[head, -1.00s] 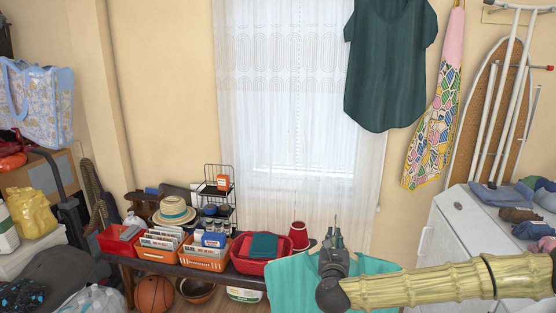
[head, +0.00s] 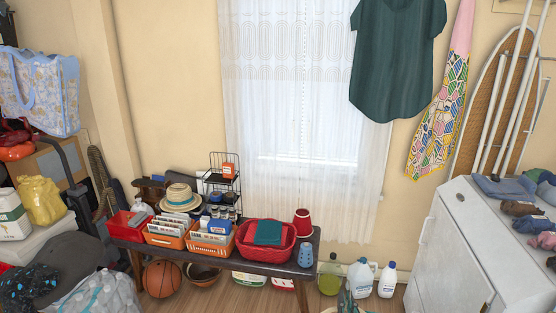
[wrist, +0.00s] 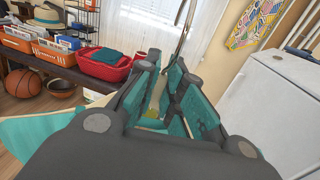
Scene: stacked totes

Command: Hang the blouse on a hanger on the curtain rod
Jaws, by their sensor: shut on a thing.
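My gripper (wrist: 165,75) is in the wrist view, with its fingers close together. Teal cloth, which looks like the blouse (wrist: 58,130), shows to the left of the fingers and between their links. In the head view only the tip of my gripper (head: 347,300) shows, at the bottom edge. A dark green top (head: 397,60) hangs at the upper right in front of the white curtain (head: 290,200). The curtain rod is out of view.
A dark bench (head: 312,262) with baskets stands below the window. Several bottles, among them a white one (head: 387,281), stand on the floor to its right. A white cabinet (head: 450,255) stands at right, with an ironing board (head: 497,110) behind it.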

